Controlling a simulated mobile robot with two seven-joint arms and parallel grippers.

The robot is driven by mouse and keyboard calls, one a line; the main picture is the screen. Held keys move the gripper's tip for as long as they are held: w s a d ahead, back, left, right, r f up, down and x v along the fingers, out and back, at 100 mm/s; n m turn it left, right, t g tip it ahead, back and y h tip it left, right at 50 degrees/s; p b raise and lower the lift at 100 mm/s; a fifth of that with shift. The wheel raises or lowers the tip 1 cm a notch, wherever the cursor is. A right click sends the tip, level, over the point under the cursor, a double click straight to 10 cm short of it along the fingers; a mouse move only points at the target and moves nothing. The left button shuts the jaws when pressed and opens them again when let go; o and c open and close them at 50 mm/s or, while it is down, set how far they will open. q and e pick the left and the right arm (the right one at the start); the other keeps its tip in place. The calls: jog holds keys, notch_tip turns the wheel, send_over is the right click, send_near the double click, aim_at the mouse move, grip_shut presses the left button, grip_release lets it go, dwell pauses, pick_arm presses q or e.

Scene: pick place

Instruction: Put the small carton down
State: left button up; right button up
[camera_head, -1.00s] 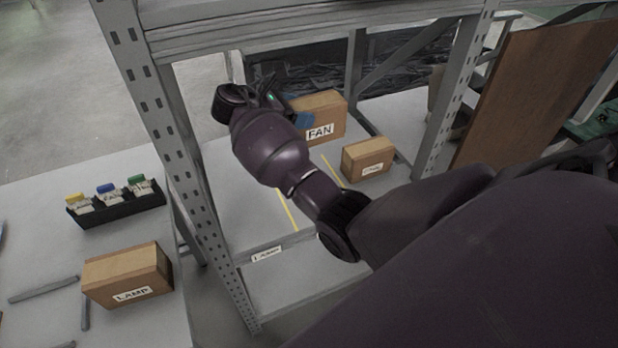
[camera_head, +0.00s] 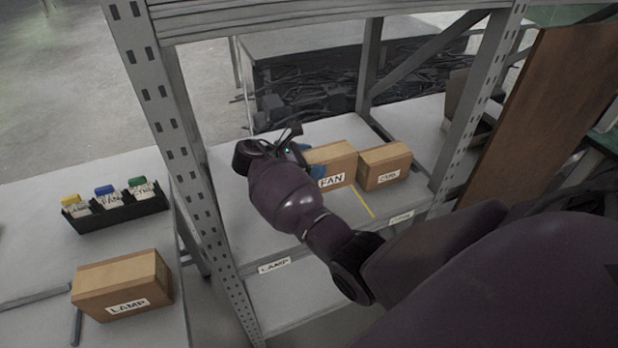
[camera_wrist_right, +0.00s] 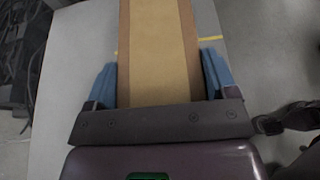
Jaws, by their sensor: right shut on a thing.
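A small brown carton labelled FAN (camera_head: 338,172) is in my right gripper (camera_head: 306,160), over the rack's shelf. In the right wrist view the carton (camera_wrist_right: 155,45) lies between the two blue fingers of the right gripper (camera_wrist_right: 160,82), one along each side. The carton looks level and low over the shelf board; I cannot tell whether its base touches it. A second brown carton (camera_head: 385,166), its label hard to read, sits on the shelf just right of it. The shelf (camera_head: 235,205) is grey with yellow dividing lines. My left gripper is out of view.
A rack post (camera_head: 185,130) stands left of my right arm, another post (camera_head: 480,100) to the right. The left table (camera_head: 40,235) holds a LAMP carton (camera_head: 120,285) and a black bin (camera_head: 115,212). The shelf's front left part, above a LAMP label (camera_head: 274,265), is bare.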

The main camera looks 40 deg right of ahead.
notch_tip(320, 180, down, 6)
jog(key=shift+r+b, duration=0.15)
jog(key=shift+b, duration=0.85)
jog(key=shift+r, duration=0.15)
jog(key=o, duration=1.1)
jog(key=shift+f, duration=0.2)
jog(key=shift+r, duration=0.15)
